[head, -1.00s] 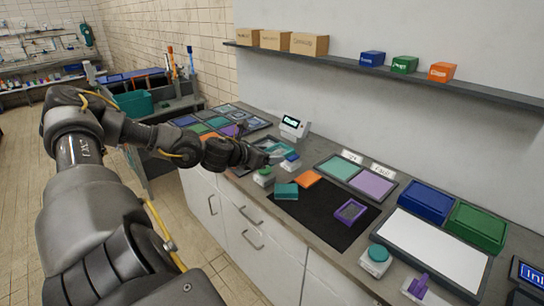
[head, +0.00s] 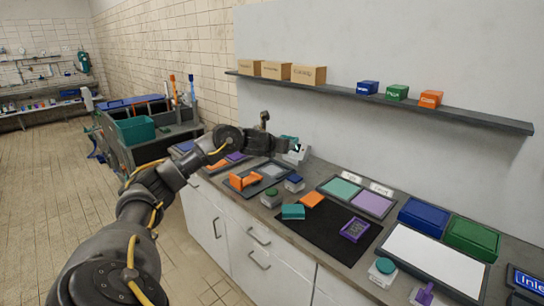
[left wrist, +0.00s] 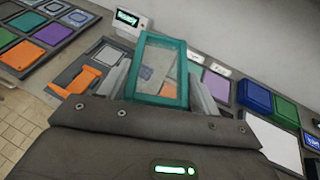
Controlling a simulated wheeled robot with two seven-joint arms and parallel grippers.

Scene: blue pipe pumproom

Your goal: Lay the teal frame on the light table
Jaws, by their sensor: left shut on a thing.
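The teal frame (left wrist: 160,98) is an open rectangle with a teal rim. It sits between the two fingers of my left gripper (left wrist: 160,80) in the left wrist view, held above the counter. In the head view only a small teal part of the frame (head: 291,138) shows by the gripper, in front of the small display. The light table (head: 435,255) is a bright white panel with a dark edge on the right part of the counter, and its surface is bare. It also shows in the left wrist view (left wrist: 275,145). My right gripper is out of view.
A dark tray (head: 238,190) with an orange handled piece (head: 245,180) lies below my gripper. A black mat (head: 320,235) bears a purple frame (head: 355,229). Blue (head: 424,213) and green (head: 473,237) bins stand behind the light table. A shelf (head: 450,115) runs above.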

